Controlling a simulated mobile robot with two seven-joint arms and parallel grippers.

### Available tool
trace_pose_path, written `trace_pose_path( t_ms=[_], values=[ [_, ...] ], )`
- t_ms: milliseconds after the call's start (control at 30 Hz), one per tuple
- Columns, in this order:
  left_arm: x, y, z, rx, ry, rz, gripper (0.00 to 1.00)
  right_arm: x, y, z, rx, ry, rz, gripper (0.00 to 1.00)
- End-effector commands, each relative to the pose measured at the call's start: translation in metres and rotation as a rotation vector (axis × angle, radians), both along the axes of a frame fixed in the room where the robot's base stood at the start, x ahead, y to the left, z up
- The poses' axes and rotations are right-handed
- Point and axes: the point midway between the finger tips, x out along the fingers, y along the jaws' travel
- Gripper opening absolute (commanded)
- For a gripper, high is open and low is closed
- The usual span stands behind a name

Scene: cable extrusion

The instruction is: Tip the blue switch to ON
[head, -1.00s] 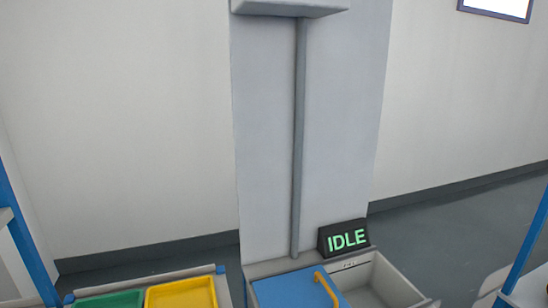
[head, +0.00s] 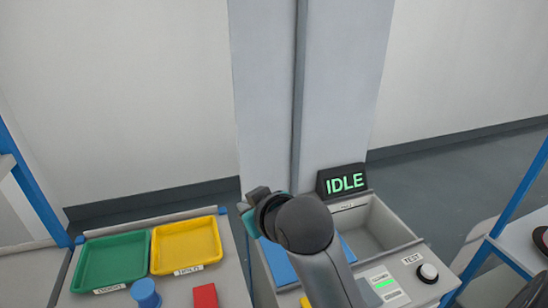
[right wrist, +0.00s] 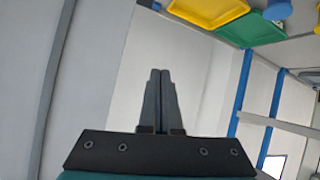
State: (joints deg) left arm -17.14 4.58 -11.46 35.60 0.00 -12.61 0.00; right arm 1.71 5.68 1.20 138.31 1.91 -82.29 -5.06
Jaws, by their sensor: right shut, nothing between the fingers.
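I cannot make out a blue switch in either view. The machine (head: 412,244) stands at the lower middle with a lit "IDLE" sign (head: 345,183), an open grey bin (head: 372,228) and a "TEST" knob (head: 428,272). My right arm covers much of its blue lid (head: 279,262) and part of its front. My right gripper (head: 259,194) is raised over the machine's left side. In the right wrist view the fingers (right wrist: 159,74) are together and empty, with pale wall behind them. My left gripper is not in view.
On the left table are a green tray (head: 113,262), a yellow tray (head: 187,246), a blue round object (head: 146,292) and a red block (head: 205,297). A blue-framed shelf (head: 505,235) stands at the right. A grey column (head: 262,110) rises behind the machine.

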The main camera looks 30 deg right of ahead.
Motion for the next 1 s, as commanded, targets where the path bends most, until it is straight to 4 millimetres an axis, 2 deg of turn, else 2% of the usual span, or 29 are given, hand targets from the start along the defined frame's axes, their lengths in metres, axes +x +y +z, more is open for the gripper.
trace_pose_path(
  t_ms=[33, 100, 167, 300, 467, 500, 600, 700, 800, 900, 1000],
  values=[
    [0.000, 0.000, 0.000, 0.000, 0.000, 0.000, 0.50, 0.018, -0.006, 0.035, -0.001, -0.092, -0.009, 0.00],
    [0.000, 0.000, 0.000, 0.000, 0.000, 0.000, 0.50, 0.037, -0.013, 0.078, -0.005, -0.201, -0.019, 0.00],
    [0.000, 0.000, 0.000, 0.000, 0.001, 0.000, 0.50, 0.049, -0.019, 0.116, -0.006, -0.294, -0.028, 0.00],
    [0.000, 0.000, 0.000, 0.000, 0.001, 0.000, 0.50, 0.063, -0.035, 0.209, -0.008, -0.513, -0.054, 0.00],
    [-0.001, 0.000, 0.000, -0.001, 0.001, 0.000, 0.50, 0.055, -0.053, 0.315, -0.005, -0.762, -0.084, 0.00],
    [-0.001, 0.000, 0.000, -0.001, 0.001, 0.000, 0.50, 0.050, -0.057, 0.341, -0.003, -0.822, -0.092, 0.00],
    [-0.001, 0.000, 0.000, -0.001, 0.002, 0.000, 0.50, 0.031, -0.068, 0.399, 0.001, -0.963, -0.112, 0.00],
    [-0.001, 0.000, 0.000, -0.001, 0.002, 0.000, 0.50, 0.010, -0.077, 0.444, 0.007, -1.080, -0.129, 0.00],
    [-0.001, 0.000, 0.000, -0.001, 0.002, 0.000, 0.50, -0.008, -0.084, 0.476, 0.012, -1.163, -0.142, 0.00],
    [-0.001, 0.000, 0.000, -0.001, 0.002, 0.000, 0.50, -0.020, -0.088, 0.494, 0.016, -1.213, -0.151, 0.00],
    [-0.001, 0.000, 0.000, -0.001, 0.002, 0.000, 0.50, -0.026, -0.090, 0.502, 0.017, -1.235, -0.155, 0.00]
  ],
)
